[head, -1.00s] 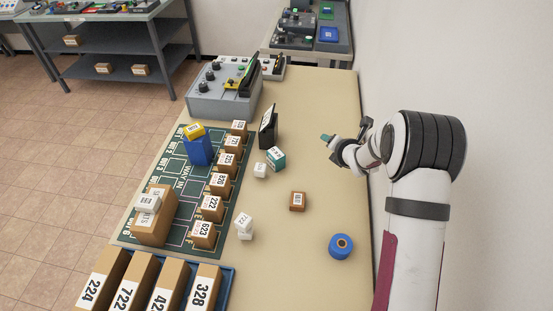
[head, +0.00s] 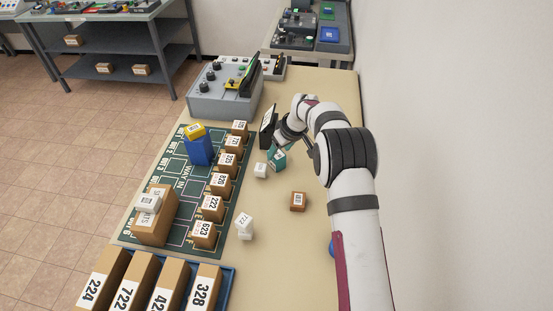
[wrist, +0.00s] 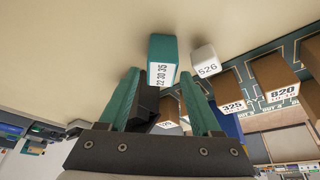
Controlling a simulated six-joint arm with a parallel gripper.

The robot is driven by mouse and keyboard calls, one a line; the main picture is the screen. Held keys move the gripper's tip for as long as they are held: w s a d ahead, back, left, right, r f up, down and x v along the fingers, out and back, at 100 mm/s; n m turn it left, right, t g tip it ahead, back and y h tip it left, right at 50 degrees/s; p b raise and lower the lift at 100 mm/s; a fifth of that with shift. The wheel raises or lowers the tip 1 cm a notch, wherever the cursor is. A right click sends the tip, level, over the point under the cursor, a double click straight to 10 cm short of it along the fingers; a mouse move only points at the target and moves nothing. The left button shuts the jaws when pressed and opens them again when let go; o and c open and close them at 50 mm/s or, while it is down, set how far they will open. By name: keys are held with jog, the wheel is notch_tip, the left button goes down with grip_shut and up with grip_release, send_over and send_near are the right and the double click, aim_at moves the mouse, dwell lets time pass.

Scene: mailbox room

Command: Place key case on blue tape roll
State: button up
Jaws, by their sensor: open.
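My gripper (head: 279,146) is over the back middle of the table, beside the teal box (head: 277,160). In the wrist view the green fingers (wrist: 159,74) are apart with nothing held, and the teal box (wrist: 162,60) lies beyond their tips. A black upright item (head: 268,128) stands just left of my gripper; a dark shape shows between the fingers in the wrist view. A small brown labelled case (head: 298,201) lies on the table. I cannot tell for sure which one is the key case. The blue tape roll (head: 331,247) is mostly hidden behind my arm.
White cubes (head: 260,170) lie near the teal box and at the front (head: 244,226). A row of brown boxes (head: 220,184) stands on a green mat at left, with a blue block (head: 198,150). A grey control box (head: 222,92) is at the back. The table's right-hand strip has free room.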

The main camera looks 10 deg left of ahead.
aim_at(278, 154)
jog(key=x, duration=0.4)
jog(key=shift+s+a+f, duration=0.1)
jog(key=shift+f, duration=0.2)
grip_shut()
jog(key=shift+r, duration=0.1)
notch_tip(278, 154, up, 4)
jog(key=shift+r, duration=0.1)
jog(key=s+d+r, duration=0.2)
jog(key=d+r, duration=0.5)
jog(key=d, duration=0.4)
jog(key=s+d+r+m+g+h, duration=0.15)
jog(key=s+d+m+h, duration=0.25)
jog(key=s+m, duration=0.8)
jog(key=s+d+r+m+g+h, duration=0.15)
jog(key=s+d+m+h, duration=0.3)
jog(key=s+m, duration=0.85)
jog(key=f, duration=0.3)
jog(key=w+f+m, duration=0.1)
jog(key=f, duration=0.3)
jog(key=w+f+m, duration=0.1)
jog(key=f, duration=0.2)
jog(key=shift+d+f+y, duration=0.15)
jog(key=shift+d+y, duration=0.15)
jog(key=shift+y, duration=0.05)
